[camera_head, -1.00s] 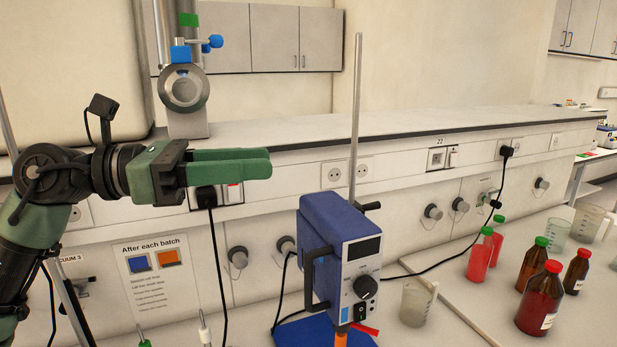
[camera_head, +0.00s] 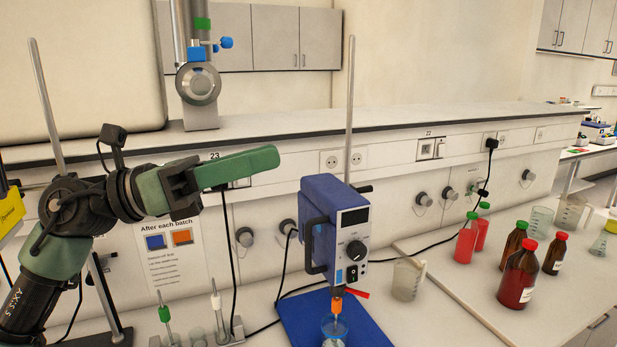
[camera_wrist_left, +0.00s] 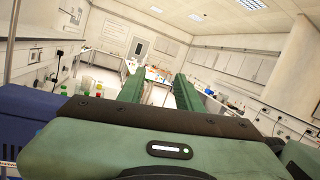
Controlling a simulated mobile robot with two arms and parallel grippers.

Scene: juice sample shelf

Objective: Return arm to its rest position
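My left gripper (camera_head: 268,157) is raised in front of the wall panel, up and to the left of the blue overhead stirrer (camera_head: 335,225). Its green fingers point right and slightly up, one almost hiding the other in the head view. In the left wrist view the two fingers of the left gripper (camera_wrist_left: 158,82) stand clearly apart with nothing between them. The arm is bent, with the forearm rising from the lower left. My right gripper is in neither view.
The stirrer stands on a blue base (camera_head: 368,325) with a tall metal rod (camera_head: 349,100). A beaker (camera_head: 407,280), red bottles (camera_head: 466,240) and brown bottles (camera_head: 518,275) stand to the right. A raised shelf (camera_head: 400,128) runs behind. A yellow sign (camera_head: 10,212) is at far left.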

